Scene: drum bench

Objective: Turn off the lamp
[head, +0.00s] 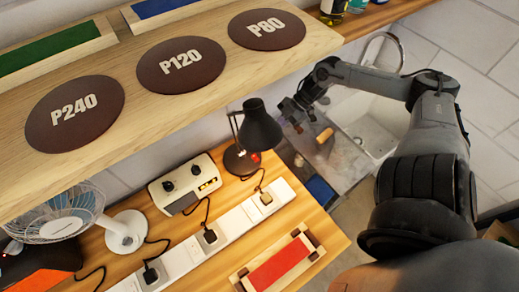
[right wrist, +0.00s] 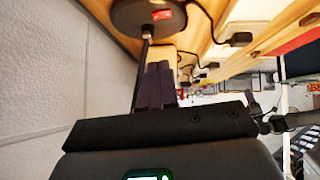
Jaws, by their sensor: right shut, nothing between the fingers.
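The black desk lamp (head: 260,126) stands on the wooden bench near its right end, its shade tilted. A small red switch (head: 256,157) shows on its round base (head: 232,163). In the right wrist view, the lamp base (right wrist: 130,18) is at the top with the red switch (right wrist: 161,15) on it. My right gripper (head: 297,108) is right of the lamp, over the sink side. Its dark fingers (right wrist: 157,80) are together, empty, and point toward the base, apart from it as far as I can tell. My left gripper is not in view.
A white power strip (head: 235,222) with several plugs runs along the bench. A white box with knobs (head: 185,183), a fan (head: 123,232) and a red sanding block (head: 280,263) are nearby. A shelf with sanding discs (head: 182,64) overhangs the bench. A sink (head: 372,125) lies right.

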